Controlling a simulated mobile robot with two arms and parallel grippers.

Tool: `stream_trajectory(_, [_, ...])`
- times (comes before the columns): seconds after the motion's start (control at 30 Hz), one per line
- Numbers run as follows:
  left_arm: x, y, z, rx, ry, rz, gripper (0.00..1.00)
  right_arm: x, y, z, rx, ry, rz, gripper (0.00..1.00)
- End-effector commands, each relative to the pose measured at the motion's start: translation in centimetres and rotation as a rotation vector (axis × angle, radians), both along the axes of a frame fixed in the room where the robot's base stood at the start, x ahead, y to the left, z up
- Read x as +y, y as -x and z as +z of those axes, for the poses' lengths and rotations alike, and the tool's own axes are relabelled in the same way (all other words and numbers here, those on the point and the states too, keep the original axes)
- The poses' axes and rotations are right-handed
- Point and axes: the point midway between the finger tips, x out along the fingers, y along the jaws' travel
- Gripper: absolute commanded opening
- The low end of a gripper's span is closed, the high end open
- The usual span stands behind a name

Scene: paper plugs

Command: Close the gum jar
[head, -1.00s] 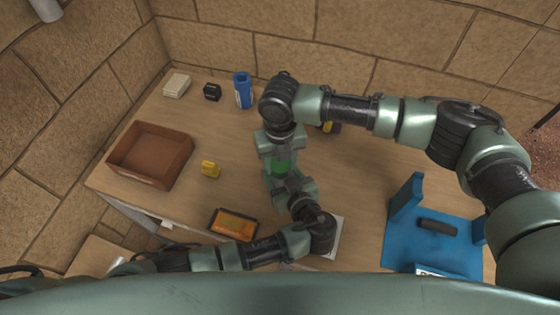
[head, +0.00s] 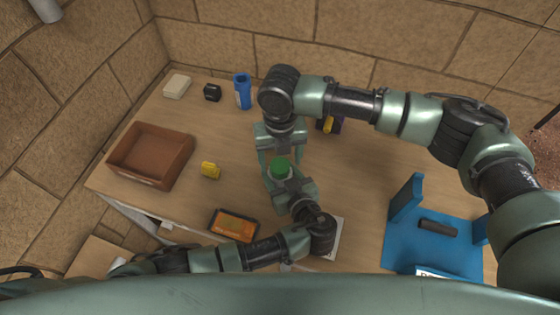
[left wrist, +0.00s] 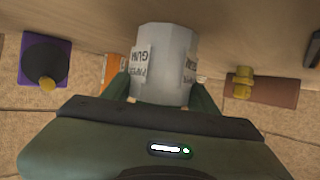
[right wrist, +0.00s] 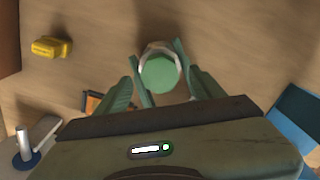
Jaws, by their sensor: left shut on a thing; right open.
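The gum jar shows in the left wrist view as a pale grey jar (left wrist: 168,60) with white labels. The fingers of my left gripper (head: 279,180) stand on both sides of it and are shut on it. A round green lid (head: 280,166) sits at the jar's top. In the right wrist view the lid (right wrist: 161,72) has a pale rim showing around it. My right gripper (head: 274,152) is open above the jar, its fingers apart on either side of the lid. Whether the lid is fully seated cannot be told.
A brown open box (head: 150,155) and a yellow object (head: 210,170) lie left. An orange-and-black tray (head: 233,225) is in front. A blue bottle (head: 243,91) stands at the back. A blue stand (head: 435,247) is right. A purple-and-black object (head: 329,124) is behind the right forearm.

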Motion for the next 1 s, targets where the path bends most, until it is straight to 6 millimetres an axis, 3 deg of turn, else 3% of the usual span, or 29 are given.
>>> stream_trajectory(0.13, [0.0,0.0,0.0,-0.001,0.0,0.0,0.0,0.0,0.0,1.7,-0.002,0.0,0.001,0.69])
stream_trajectory(0.43, [0.0,0.0,0.0,-0.001,0.0,0.0,0.0,0.0,0.0,2.0,-0.001,0.0,0.007,0.66])
stream_trajectory(0.7, [0.0,0.0,0.0,-0.001,0.0,0.0,0.0,0.0,-0.1,5.1,-0.003,0.0,0.254,0.66])
stream_trajectory(1.0, [0.0,0.0,0.0,-0.001,0.0,0.0,0.0,0.0,0.0,5.4,0.0,0.0,0.287,0.66])
